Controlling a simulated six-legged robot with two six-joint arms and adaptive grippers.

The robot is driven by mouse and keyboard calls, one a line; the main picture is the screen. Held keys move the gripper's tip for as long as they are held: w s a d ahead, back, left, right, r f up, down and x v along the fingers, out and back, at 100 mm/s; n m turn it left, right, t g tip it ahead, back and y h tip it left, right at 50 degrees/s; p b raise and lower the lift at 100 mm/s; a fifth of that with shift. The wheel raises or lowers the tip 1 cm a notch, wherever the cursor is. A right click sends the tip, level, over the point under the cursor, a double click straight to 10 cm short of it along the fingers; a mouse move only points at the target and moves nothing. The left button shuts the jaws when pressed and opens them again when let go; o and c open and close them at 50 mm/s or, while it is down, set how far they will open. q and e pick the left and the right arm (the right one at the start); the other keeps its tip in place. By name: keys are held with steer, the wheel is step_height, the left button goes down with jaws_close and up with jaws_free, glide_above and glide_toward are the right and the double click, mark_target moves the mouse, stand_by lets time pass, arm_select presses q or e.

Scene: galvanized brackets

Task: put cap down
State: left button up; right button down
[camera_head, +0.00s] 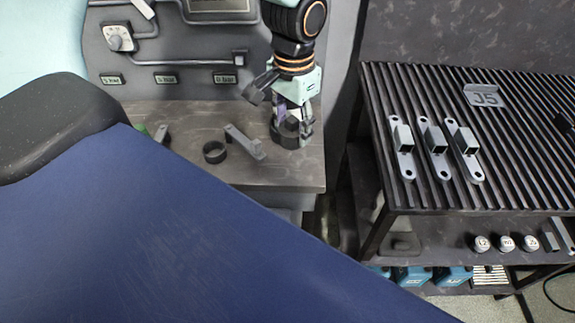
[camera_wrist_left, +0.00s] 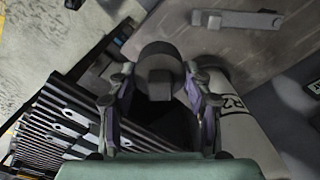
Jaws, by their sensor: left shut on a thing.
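The cap (camera_wrist_left: 160,62), a dark round disc with a square raised knob, is between the fingers of my left gripper (camera_wrist_left: 160,92) in the left wrist view. My left gripper (camera_head: 291,118) is shut on it. In the head view the gripper points down over the right part of the grey worktop, with the dark cap (camera_head: 285,134) at its fingertips. I cannot tell whether the cap touches the worktop. My right gripper is not in view.
On the worktop (camera_head: 290,172), a dark ring (camera_head: 214,152) and a grey bracket (camera_head: 245,142) lie left of the gripper. A slatted rack (camera_head: 420,95) at right carries several brackets and a J5 plate (camera_head: 485,96). A panel (camera_head: 180,50) stands behind. A labelled white cylinder (camera_wrist_left: 240,112) shows beside the fingers.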

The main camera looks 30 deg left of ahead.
mark_target(285, 129)
arm_select(q)
steer(key=a+f, duration=0.2)
steer(key=shift+w+a+f, duration=0.1)
steer(key=shift+w+f, duration=0.2)
steer(key=shift+f, duration=0.1)
steer(key=f, duration=0.1)
steer(key=d+f+b, duration=0.1)
steer(key=f, duration=0.1)
steer(key=shift+s+f, duration=0.1)
steer(key=shift+f, duration=0.15)
steer(key=shift+a+f, duration=0.15)
steer(key=shift+f, duration=0.35)
step_height(285, 129, down, 3)
steer(key=shift+a+f+b, duration=0.15)
steer(key=shift+b, duration=0.3)
steer(key=shift+d, duration=0.2)
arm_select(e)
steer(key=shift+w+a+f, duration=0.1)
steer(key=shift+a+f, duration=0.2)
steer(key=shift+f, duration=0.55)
